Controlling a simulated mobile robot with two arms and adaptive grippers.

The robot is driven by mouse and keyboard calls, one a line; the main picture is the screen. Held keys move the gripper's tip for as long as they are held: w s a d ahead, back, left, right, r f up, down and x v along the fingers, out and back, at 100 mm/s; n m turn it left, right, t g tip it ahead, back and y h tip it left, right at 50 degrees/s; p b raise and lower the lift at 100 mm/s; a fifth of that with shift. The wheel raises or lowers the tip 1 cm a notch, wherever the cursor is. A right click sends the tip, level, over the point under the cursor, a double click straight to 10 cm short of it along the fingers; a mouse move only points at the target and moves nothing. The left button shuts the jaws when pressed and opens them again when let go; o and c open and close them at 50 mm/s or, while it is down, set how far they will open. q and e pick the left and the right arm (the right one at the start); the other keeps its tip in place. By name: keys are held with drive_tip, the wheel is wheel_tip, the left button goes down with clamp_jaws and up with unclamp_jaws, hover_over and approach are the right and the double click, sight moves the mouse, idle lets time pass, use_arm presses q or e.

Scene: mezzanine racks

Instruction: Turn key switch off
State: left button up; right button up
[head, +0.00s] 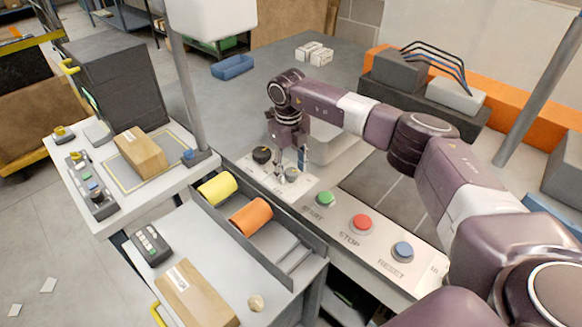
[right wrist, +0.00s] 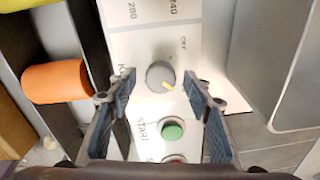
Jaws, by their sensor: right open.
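The key switch (right wrist: 160,77) is a round grey knob with a yellow mark on a white panel (head: 407,277). In the right wrist view its mark points to the lower right, while the printed OFF lies to the upper right of the knob. In the head view the key switch (head: 292,174) is partly hidden by my right gripper (head: 290,160). That gripper is open, pointing down, with its fingers on either side of the knob in the picture. I cannot tell whether they touch it. My left gripper is not in view.
START (head: 325,199), STOP (head: 361,224) and RESET (head: 402,250) buttons line the panel in front of the switch. A dark knob (head: 262,155) sits behind it. Yellow (head: 217,190) and orange (head: 251,216) rolls lie in a tray at the left. A grey post (head: 186,95) stands beyond.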

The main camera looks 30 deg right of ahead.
drive_tip(key=shift+s, duration=0.1)
drive_tip(key=c, duration=1.1)
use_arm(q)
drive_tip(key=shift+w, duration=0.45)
use_arm(e)
drive_tip(key=shift+c, duration=0.2)
